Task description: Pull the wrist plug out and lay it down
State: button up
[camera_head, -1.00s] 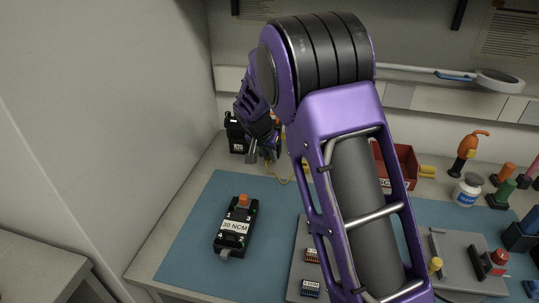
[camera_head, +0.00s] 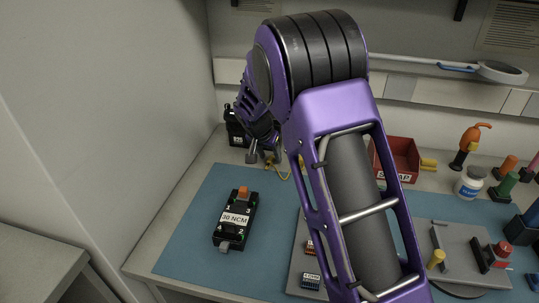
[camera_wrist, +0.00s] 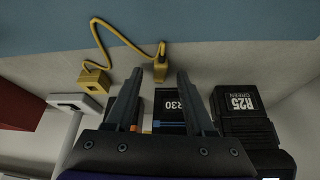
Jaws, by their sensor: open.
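A yellow plug (camera_wrist: 160,60) with a yellow cord (camera_wrist: 113,33) shows in the wrist view, near the edge of the blue mat. The cord loops left to a yellow block (camera_wrist: 94,79) with a square face. I cannot tell which end is seated in a socket. My gripper (camera_wrist: 160,77) is open, its two fingers on either side of the line to the plug, with nothing held between them. In the head view, my gripper (camera_head: 262,156) hangs low at the back of the bench, partly hidden by my arm, and the yellow cord (camera_head: 284,177) shows beside it.
Dark battery-like blocks marked R30 (camera_wrist: 170,108) and R25 (camera_wrist: 242,104) stand close to my fingers. A black device labelled 30 NCM (camera_head: 235,218) lies on the blue mat (camera_head: 187,232). A red bin (camera_head: 397,159) stands right of my arm. The left mat is mostly clear.

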jog(key=shift+r, duration=0.1)
jog(key=p+v, duration=0.2)
jog(key=v, duration=1.5)
jog(key=shift+s, duration=0.1)
